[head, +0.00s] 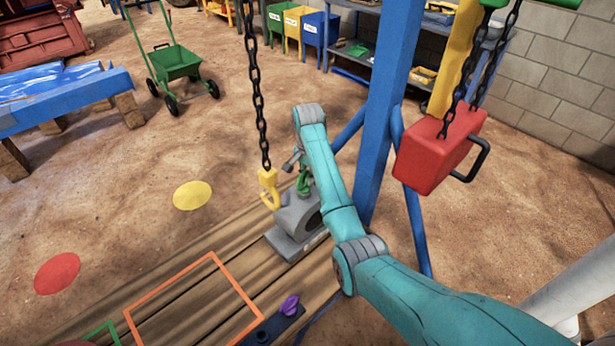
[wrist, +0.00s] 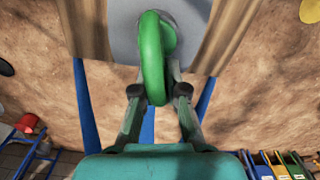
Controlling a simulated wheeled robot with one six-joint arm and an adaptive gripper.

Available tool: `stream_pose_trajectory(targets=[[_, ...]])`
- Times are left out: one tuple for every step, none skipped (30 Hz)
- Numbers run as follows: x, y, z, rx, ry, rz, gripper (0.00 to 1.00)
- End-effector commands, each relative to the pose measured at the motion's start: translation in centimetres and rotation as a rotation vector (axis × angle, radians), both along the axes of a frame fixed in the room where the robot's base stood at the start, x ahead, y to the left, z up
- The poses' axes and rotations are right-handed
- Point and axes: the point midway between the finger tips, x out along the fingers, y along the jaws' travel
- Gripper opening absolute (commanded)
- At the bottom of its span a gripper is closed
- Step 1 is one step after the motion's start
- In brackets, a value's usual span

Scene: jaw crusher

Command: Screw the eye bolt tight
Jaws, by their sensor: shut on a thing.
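The green eye bolt (head: 304,186) stands on top of the grey bearing-like housing (head: 290,238), which sits on the wooden planks. In the wrist view the eye bolt's green ring (wrist: 151,60) fills the space between my fingers, and the grey housing (wrist: 195,12) shows behind it. My gripper (wrist: 160,82) is shut on the ring. The bolt's shank and its seat in the housing are hidden, so I cannot tell how deep it sits. In the head view my teal arm covers part of the gripper and housing.
A yellow hook (head: 268,188) hangs on a black chain (head: 257,95) just left of the housing. A blue post (head: 384,110) stands close behind my arm. A red block (head: 438,152) hangs at right. An orange outline (head: 165,284) and a purple knob (head: 289,305) are in front.

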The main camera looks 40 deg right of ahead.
Motion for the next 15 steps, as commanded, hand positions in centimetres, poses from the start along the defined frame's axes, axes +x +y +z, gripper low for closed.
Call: stream_pose_trajectory(targets=[[0.1,0.1,0.04,0.001,-0.003,-0.004,0.0],[0.07,0.09,0.04,0.001,-0.003,-0.014,0.0],[0.01,0.09,0.04,0.001,-0.004,-0.036,0.0],[-0.05,0.09,0.04,0.001,-0.004,-0.061,0.0],[-0.13,0.08,0.05,0.001,-0.004,-0.091,0.0],[-0.25,0.08,0.05,0.001,-0.004,-0.136,0.0],[-0.34,0.08,0.05,0.001,-0.004,-0.172,0.0],[-0.44,0.08,0.04,0.001,-0.004,-0.207,0.0],[-0.57,0.08,0.02,0.002,-0.004,-0.254,0.0],[-0.59,0.09,0.03,0.001,-0.004,-0.272,0.14],[-0.56,0.09,0.04,0.001,-0.004,-0.266,0.22],[-0.56,0.09,0.04,0.001,-0.004,-0.265,0.32],[-0.56,0.08,0.03,0.001,-0.004,-0.264,0.39],[-0.57,0.06,0.03,0.0,-0.003,-0.264,0.41],[-0.58,0.05,0.02,0.0,-0.003,-0.264,0.41]])
